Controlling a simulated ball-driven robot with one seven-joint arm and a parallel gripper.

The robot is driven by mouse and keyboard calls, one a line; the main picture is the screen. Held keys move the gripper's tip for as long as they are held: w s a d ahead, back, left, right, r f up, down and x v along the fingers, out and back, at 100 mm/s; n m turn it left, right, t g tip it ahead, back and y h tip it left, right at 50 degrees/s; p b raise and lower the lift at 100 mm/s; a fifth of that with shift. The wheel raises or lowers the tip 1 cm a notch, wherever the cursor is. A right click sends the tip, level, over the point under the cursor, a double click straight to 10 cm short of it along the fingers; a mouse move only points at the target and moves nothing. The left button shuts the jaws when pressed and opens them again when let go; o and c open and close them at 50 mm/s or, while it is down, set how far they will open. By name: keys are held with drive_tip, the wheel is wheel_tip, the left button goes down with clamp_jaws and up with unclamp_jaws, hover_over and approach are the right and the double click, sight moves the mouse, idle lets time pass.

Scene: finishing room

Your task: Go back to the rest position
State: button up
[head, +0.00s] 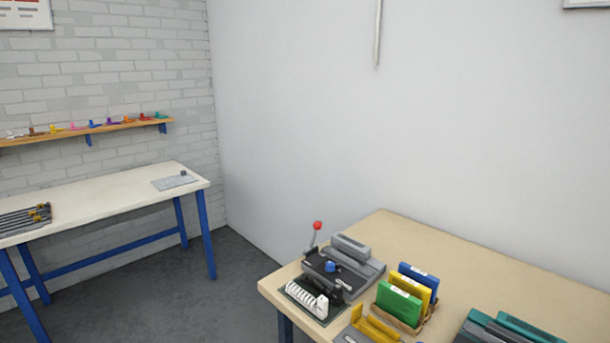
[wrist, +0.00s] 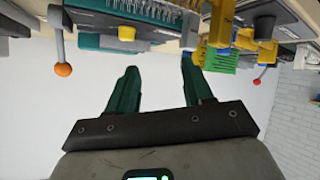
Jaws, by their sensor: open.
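My gripper (wrist: 158,65) shows in the wrist view, with its two green fingers spread apart and only pale wall between them. It is open and empty. The wrist view is upside down, with table equipment along its top edge. The right finger overlaps the view of a green and yellow item, but I cannot tell how far apart they are. My gripper and arm do not show in the head view.
In the head view, a tan table (head: 480,260) at right bears a grey machine with a red-knobbed lever (head: 317,226), green, yellow and blue upright blocks (head: 400,304) and a teal-grey device (head: 510,328). A white workbench (head: 110,200) stands left. Grey floor (head: 235,265) between is clear.

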drive_tip(key=s+a+f+g+y, duration=0.1)
drive_tip(key=s+a+f+g, duration=0.1)
drive_tip(key=s, duration=0.6)
drive_tip(key=s+a+f+n+g+y, duration=0.1)
drive_tip(key=s+a+f+g+y, duration=0.1)
drive_tip(key=s+f, duration=0.4)
drive_tip(key=s+a+f+g+y, duration=0.2)
drive_tip(key=s+a+f+g, duration=0.2)
drive_tip(key=s, duration=0.6)
drive_tip(key=shift+s+f+n+g, duration=0.35)
drive_tip(key=shift+f+g, duration=0.2)
drive_tip(key=shift+g, duration=0.35)
